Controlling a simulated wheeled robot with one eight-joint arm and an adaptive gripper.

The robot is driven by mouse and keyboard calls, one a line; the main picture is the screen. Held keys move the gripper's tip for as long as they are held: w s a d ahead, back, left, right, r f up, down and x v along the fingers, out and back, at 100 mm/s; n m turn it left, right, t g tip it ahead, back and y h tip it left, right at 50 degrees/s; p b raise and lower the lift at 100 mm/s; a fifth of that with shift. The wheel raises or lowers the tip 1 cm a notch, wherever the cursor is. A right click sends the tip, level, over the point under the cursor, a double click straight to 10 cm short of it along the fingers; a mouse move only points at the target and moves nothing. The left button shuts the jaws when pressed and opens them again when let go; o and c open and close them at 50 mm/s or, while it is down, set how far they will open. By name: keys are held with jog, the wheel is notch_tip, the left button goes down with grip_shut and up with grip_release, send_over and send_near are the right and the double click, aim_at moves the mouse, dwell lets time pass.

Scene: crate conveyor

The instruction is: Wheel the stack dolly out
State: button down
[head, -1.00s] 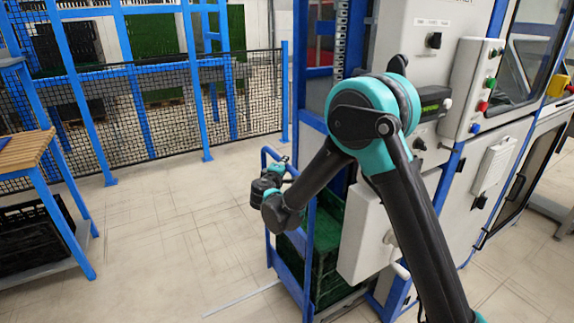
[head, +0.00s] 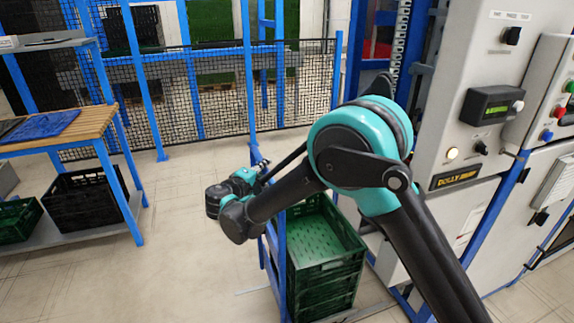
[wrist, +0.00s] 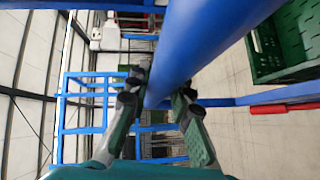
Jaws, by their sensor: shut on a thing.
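The stack dolly has a blue tubular frame (head: 281,268) and carries a stack of green crates (head: 325,278). It stands beside the machine cabinet, left of it, and the top crate looks empty. My gripper (head: 262,163) is at the top of the dolly's blue frame in the head view; its fingers are small there and partly hidden by my wrist. In the wrist view my gripper (wrist: 160,88) has one finger on each side of a thick blue bar (wrist: 200,45), the dolly's handle. A green crate (wrist: 285,45) shows at the upper right there.
The machine cabinet (head: 470,60), with buttons and a lit lamp (head: 452,153), stands right of the dolly. A mesh fence (head: 215,95) closes the back. Floor between table and dolly is clear.

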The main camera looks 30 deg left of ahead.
jog(key=s+a, duration=1.1)
jog(key=s, duration=0.2)
jog(key=c, duration=1.3)
grip_release()
jog(key=s, duration=0.4)
jog(key=s+r, duration=0.1)
jog(key=s, duration=0.3)
jog(key=s+d, duration=0.1)
jog(key=s, duration=0.2)
jog(key=shift+s+r, duration=0.3)
jog(key=shift+s, duration=0.1)
